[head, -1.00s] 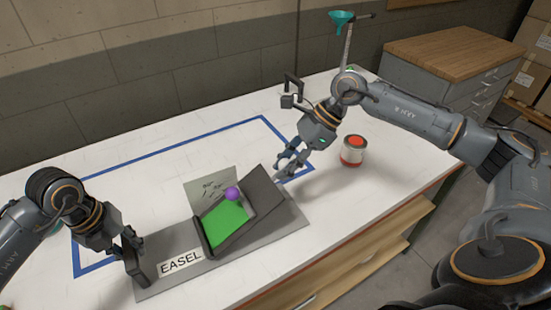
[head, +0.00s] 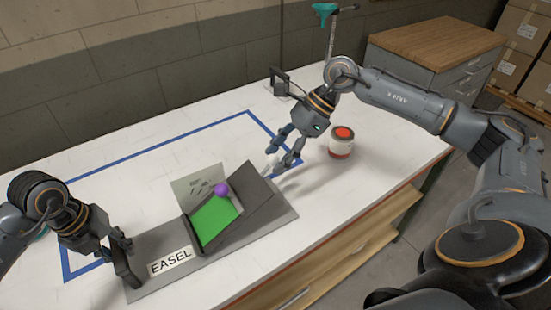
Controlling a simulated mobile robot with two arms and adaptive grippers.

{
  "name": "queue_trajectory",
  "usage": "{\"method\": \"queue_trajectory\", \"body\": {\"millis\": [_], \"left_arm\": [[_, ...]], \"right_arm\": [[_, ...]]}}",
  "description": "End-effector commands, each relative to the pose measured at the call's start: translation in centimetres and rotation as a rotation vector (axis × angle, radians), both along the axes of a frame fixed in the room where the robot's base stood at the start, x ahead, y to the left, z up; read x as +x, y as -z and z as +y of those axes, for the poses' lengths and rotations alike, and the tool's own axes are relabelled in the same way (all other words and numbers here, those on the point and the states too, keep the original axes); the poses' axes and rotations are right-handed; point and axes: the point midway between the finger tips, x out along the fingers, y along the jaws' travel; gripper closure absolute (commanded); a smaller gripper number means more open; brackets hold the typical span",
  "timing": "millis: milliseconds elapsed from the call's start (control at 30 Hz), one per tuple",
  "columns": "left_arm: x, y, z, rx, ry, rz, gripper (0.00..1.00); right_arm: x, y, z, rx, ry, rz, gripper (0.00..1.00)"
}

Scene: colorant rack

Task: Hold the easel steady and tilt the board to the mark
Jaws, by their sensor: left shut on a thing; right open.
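The easel (head: 225,239) is a grey base with an EASEL label, lying on the white table. Its green board (head: 214,217) sits tilted between grey side walls. A purple knob (head: 221,190) is at the board's upper edge. A pale card with dark marks (head: 196,184) stands behind the board; its marks are too small to read. My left gripper (head: 122,256) is shut on the dark handle (head: 127,268) at the easel's left end. My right gripper (head: 283,158) is open and empty, above the table just behind and right of the easel's raised side.
A paint can with a red top (head: 342,141) stands to the right of my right gripper. Blue tape (head: 170,150) outlines an area around the easel. A teal funnel (head: 325,9) is on a stand at the back. A wood-topped cabinet (head: 430,43) stands beyond the table.

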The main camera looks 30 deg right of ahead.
Motion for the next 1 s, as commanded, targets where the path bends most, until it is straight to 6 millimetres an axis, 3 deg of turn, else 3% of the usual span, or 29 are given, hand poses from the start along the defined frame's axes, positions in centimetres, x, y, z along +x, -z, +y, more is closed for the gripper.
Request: {"method": "queue_trajectory", "body": {"millis": [433,867,900,1000], "left_arm": [[0.0,-0.1,-0.2,-0.005,0.002,-0.001,1.0],[0.0,-0.2,-0.2,-0.006,0.002,-0.002,1.0],[0.0,-0.2,-0.2,-0.006,0.002,-0.002,0.74],[0.0,-0.1,-0.2,-0.005,0.002,-0.002,0.53]], "right_arm": [[-1.2,-6.9,-5.4,-0.003,0.002,-0.001,0.48],[-1.4,-8.1,-6.3,-0.003,0.001,0.001,0.48],[-1.4,-8.1,-6.3,-0.003,0.001,0.001,0.48],[-1.4,-8.1,-6.3,-0.003,0.001,0.001,0.48]]}}
